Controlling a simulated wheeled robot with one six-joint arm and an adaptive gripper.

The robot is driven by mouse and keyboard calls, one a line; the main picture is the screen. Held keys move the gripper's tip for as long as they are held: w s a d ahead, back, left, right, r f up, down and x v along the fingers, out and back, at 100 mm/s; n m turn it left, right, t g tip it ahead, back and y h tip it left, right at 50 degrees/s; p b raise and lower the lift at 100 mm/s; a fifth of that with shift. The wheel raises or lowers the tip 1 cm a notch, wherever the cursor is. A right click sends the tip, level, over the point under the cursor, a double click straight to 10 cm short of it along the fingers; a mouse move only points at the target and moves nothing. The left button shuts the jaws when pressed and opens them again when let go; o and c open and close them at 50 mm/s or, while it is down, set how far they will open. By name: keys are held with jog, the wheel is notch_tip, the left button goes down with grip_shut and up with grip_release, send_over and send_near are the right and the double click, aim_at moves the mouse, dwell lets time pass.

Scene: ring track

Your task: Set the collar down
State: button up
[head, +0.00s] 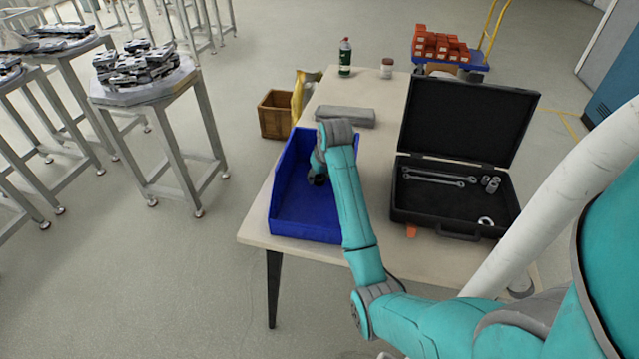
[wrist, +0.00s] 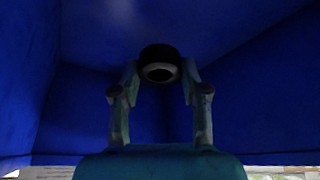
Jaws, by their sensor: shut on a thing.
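The collar (wrist: 160,62) is a dark ring with a round hole, seen in the wrist view between the fingertips of my gripper (wrist: 160,75). My gripper is shut on it. In the head view my gripper (head: 318,178) is down inside the blue bin (head: 290,228), near its right side. The collar is mostly hidden there by my arm. In the wrist view the blue walls of the bin surround the gripper. I cannot tell whether the collar touches the bin's floor.
On the table (head: 376,140) an open black case (head: 450,212) with wrenches, sockets and a ring stands to the right. An orange piece (head: 411,231) lies by the case.

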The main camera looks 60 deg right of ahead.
aim_at(320, 180)
jog(key=shift+f, duration=1.6)
jog(key=shift+f, duration=0.15)
jog(key=o, duration=1.3)
jog(key=shift+c, duration=0.2)
jog(key=v, duration=1.2)
jog(key=shift+w, duration=0.1)
